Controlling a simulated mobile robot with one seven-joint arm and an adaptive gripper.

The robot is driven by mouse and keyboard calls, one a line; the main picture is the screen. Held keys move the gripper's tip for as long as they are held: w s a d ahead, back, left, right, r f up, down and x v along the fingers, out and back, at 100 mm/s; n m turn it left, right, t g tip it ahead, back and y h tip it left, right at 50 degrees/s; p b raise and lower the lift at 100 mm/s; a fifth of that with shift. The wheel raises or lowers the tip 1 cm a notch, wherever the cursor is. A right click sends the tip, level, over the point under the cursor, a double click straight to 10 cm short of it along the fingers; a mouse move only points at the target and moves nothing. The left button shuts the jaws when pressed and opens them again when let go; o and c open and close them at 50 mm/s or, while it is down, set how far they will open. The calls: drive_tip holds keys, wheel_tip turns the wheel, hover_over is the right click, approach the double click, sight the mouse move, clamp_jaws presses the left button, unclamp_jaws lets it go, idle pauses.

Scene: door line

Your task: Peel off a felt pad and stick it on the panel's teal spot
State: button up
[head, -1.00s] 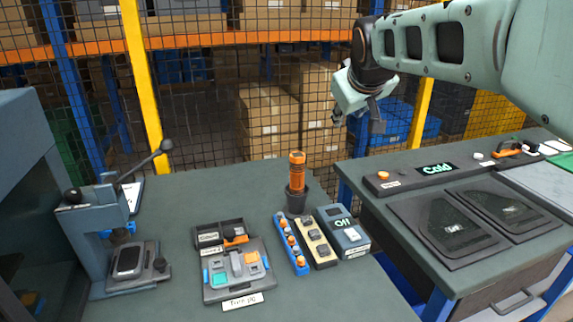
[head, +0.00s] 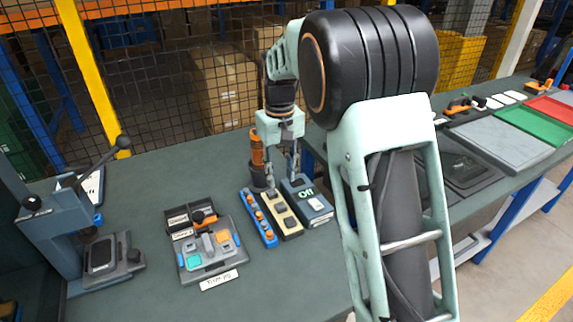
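A cream strip (head: 291,233) on the bench carries several dark grey pads (head: 280,208), which look like the felt pads. My gripper (head: 281,178) points down over the far end of this strip with its fingers apart. I see nothing between the fingers. Whether they touch the nearest pad I cannot tell. A grey panel lies in the jig (head: 212,272) left of the strip, behind a label that seems to read "Trim jig". Its teal spot (head: 194,260) is at the near left and looks bare. An orange spot (head: 222,237) is at the right.
A blue rack with orange knobs (head: 259,220) stands left of the strip. A box reading "Off" (head: 307,204) stands close on its right. An orange-handled tool (head: 257,150) stands upright in a dark cup behind. A lever press (head: 60,225) is at the left. Bare bench lies in front.

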sight(281, 207)
wheel_tip(281, 207, down, 11)
drive_tip(key=shift+r, duration=0.2)
drive_tip(key=shift+c, duration=0.2)
drive_tip(key=c, duration=0.8)
drive_tip(key=o, duration=0.5)
clamp_jaws()
drive_tip(key=shift+r, duration=0.3)
drive_tip(key=shift+r+p, duration=2.2)
drive_tip(key=shift+r, duration=0.7)
